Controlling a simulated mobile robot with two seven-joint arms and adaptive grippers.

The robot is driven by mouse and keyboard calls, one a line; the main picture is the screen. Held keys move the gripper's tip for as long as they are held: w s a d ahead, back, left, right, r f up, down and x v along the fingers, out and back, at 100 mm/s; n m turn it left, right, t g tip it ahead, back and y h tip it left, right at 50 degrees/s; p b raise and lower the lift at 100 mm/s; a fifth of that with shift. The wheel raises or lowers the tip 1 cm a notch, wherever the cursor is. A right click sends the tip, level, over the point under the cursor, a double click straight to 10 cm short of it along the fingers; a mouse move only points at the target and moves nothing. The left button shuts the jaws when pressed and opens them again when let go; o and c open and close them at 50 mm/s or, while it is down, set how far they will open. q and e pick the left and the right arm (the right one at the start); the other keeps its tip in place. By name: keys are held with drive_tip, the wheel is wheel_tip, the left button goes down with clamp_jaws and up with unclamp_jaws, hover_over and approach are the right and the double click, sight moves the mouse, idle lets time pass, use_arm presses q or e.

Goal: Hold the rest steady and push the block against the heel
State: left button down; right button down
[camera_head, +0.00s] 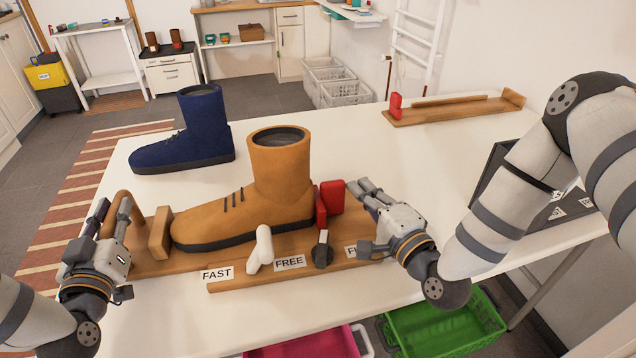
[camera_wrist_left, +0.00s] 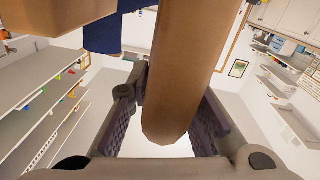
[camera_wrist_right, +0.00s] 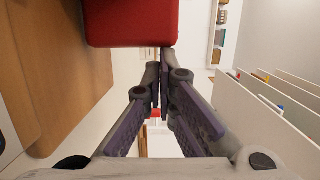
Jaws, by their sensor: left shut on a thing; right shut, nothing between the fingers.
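The wooden rest (camera_head: 290,279) lies along the front of the table with a tan boot (camera_head: 245,205) standing on it, toe to the left against or close to an upright wooden piece (camera_head: 159,234). My left gripper (camera_head: 112,218) is shut on the rest's rounded wooden handle (camera_head: 136,208), which runs between its fingers in the left wrist view (camera_wrist_left: 183,75). The red block (camera_head: 332,196) stands right behind the heel; I cannot tell whether it touches. My right gripper (camera_head: 362,191) is shut and empty at the block's right side. The right wrist view shows the block (camera_wrist_right: 130,22) just beyond the fingertips.
A white lever (camera_head: 261,248) and a black knob (camera_head: 322,254) sit on the rest's front, near labels reading FAST and FREE; a third label is partly hidden. A blue boot (camera_head: 184,137) stands behind left. Another wooden rest (camera_head: 455,110) lies at the back right.

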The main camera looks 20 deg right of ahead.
use_arm(q)
drive_tip(key=shift+d, duration=0.2)
use_arm(e)
drive_tip(key=shift+a, duration=0.4)
